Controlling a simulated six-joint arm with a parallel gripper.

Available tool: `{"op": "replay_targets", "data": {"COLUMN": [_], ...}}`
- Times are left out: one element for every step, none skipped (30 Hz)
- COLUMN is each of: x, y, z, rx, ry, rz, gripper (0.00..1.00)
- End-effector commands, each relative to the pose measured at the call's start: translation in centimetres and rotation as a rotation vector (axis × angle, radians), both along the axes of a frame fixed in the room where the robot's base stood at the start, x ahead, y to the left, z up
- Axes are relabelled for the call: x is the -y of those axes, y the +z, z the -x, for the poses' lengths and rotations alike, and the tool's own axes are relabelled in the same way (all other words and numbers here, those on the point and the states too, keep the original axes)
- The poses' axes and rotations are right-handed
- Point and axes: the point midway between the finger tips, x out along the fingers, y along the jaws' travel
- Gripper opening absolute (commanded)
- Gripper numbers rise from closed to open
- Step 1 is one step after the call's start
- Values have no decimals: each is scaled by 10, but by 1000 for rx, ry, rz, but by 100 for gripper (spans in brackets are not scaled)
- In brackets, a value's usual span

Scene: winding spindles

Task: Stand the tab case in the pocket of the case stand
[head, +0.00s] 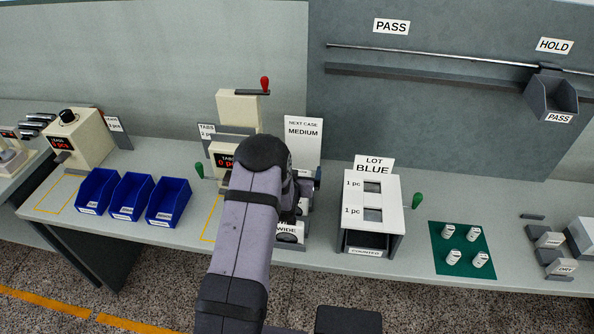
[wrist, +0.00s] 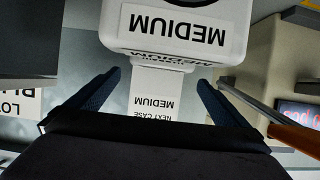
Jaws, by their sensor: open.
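A white case labelled MEDIUM (wrist: 185,28) fills the top of the wrist view, its lettering upside down and its top edge cut off. In the head view my arm hides most of the gripper and this case. I cannot tell which thing is the case stand, and I see no pocket.
The NEXT CASE MEDIUM sign (head: 303,135) stands behind my gripper. The LOT BLUE box (head: 391,190) stands to the right, and a cream TABS machine (head: 238,108) to the left. Blue bins (head: 168,201) sit farther left. A green mat (head: 462,236) holds several white pieces.

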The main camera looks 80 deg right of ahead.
Motion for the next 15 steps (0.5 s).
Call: {"op": "replay_targets", "data": {"x": [-1, -1, -2, -3, -4, -5, -7, -9, -11, -14, -17, -21, -24, -27, -32], "y": [-2, -2, -2, -1, -1, 0, 0, 1, 3, 4, 5, 6, 7, 9, 11], "z": [0, 0, 0, 0, 0, 0, 0, 0, 0, 0, 0, 0, 0, 0, 0], "rx": [0, 0, 0, 0, 0, 0, 0, 0, 0, 0, 0, 0, 0, 0, 0], "ry": [0, 0, 0, 0, 0, 0, 0, 0, 0, 0, 0, 0, 0, 0, 0], "rz": [-3, -3, -3, -4, -3, -3, -3, -2, -1, -1, 0, -1, -1, 0, 0], "gripper": [99, 99, 99, 99, 99, 99, 99, 99, 99, 99, 99, 99, 99, 99, 99]}}
